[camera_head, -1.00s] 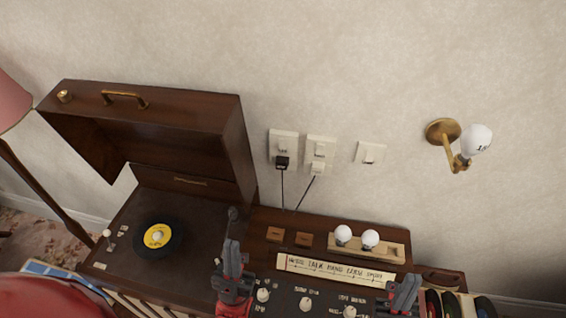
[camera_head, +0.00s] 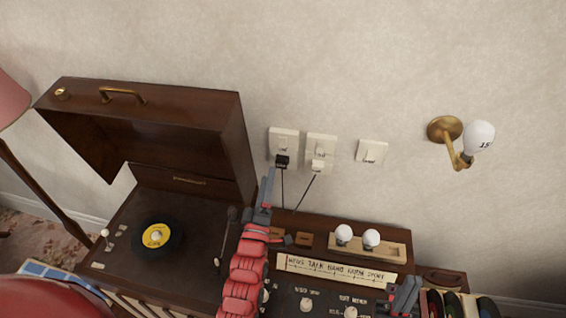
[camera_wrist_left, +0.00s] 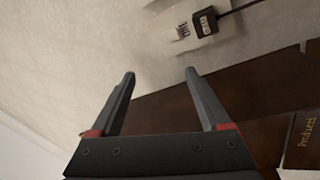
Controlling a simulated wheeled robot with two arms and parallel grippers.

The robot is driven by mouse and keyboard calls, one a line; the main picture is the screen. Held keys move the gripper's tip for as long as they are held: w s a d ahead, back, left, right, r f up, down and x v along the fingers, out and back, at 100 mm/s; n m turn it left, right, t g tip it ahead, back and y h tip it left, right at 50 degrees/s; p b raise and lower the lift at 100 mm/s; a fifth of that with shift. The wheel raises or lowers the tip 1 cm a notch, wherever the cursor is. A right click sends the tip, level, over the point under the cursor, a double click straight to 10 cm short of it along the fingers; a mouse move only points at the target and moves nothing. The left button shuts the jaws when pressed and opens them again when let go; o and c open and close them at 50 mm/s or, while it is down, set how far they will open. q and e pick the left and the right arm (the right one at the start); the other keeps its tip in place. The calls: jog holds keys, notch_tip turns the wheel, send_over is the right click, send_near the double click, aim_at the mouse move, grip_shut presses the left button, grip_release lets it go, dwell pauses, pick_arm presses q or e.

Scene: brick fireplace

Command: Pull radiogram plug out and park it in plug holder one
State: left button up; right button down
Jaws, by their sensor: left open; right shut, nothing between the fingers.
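A black plug (camera_head: 282,160) with a dark cord sits in the left wall socket (camera_head: 284,138). A white plug (camera_head: 318,167) with a dark cord sits in the socket beside it (camera_head: 321,142). Two small wooden blocks lie on the cabinet top; the right one (camera_head: 305,240) is clear, and the left one (camera_head: 276,232) is partly hidden by my left gripper. My left gripper (camera_head: 277,205) is open and empty, below the black plug. In the left wrist view the black plug (camera_wrist_left: 206,22) is beyond the open fingers (camera_wrist_left: 160,78), not touching them. My right gripper (camera_head: 411,287) is shut and empty over the cabinet's right front.
A wall switch (camera_head: 371,152) and a brass wall lamp (camera_head: 462,142) are to the right. Two white bulbs stand in a wooden tray (camera_head: 393,248). The record player's raised lid (camera_head: 190,105) stands left of the sockets. The wall between is clear.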

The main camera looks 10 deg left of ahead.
aim_at(281, 166)
pick_arm(q)
jog(key=f+n+g, duration=0.1)
jog(key=w+f+n+g, duration=0.1)
jog(key=f, duration=0.1)
jog(key=w+d+f+n+g, duration=0.1)
jog(key=f, duration=0.1)
jog(key=shift+w+f+n+g+h, duration=0.15)
jog(key=shift+w+n+g+h, duration=0.05)
jog(key=shift+n+g+h, duration=0.2)
jog(key=shift+w, duration=0.1)
jog(key=w, duration=0.5)
jog(key=shift+w, duration=0.1)
jog(key=shift+w+f+b, duration=0.1)
jog(key=shift+w+b, duration=0.75)
jog(key=shift+w, duration=0.1)
jog(key=shift+w+b, duration=0.35)
jog(key=shift+w, duration=0.5)
jog(key=shift+b, duration=0.6)
